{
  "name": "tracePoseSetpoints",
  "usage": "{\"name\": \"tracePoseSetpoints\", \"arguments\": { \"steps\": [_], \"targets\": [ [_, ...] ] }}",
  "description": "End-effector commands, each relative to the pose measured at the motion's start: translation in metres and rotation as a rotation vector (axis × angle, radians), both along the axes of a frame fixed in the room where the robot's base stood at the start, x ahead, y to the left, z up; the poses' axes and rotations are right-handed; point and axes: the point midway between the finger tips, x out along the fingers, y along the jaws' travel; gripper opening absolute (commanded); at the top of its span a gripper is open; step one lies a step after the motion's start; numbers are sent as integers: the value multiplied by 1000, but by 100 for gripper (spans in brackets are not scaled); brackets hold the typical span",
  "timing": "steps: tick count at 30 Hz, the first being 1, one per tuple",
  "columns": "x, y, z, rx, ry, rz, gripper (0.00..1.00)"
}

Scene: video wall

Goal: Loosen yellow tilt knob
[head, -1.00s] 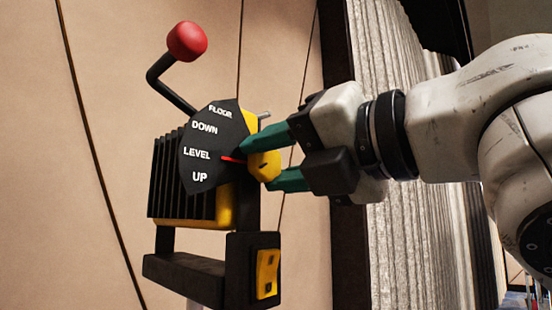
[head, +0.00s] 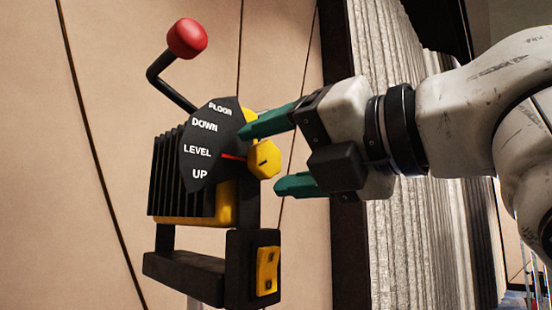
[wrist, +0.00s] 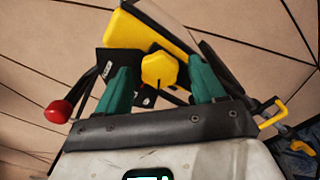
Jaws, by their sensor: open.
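The yellow tilt knob (head: 264,160) is a faceted knob on the right side of a black and yellow device, beside a black dial plate (head: 212,148) marked FLOOR, DOWN, LEVEL and UP. A red pointer (head: 233,157) lies by LEVEL. My gripper (head: 262,158) is open, its green fingers spread above and below the knob in the head view, with visible gaps. The wrist view shows the knob (wrist: 159,70) between and beyond the fingertips, nearer the left finger. Contact with either finger cannot be told for sure.
A red-balled lever (head: 187,38) rises at the device's upper left. A yellow switch panel (head: 268,271) sits on the lower black block. A tan panelled wall (head: 100,60) stands behind, with a grey ribbed surface (head: 388,230) to the right.

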Motion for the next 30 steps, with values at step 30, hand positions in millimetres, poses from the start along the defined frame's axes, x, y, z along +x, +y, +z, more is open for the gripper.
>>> {"name": "tracePoseSetpoints", "arguments": {
  "steps": [30],
  "targets": [
    [-63, -80, -1, -1, -2, 0, 69]
  ]
}}
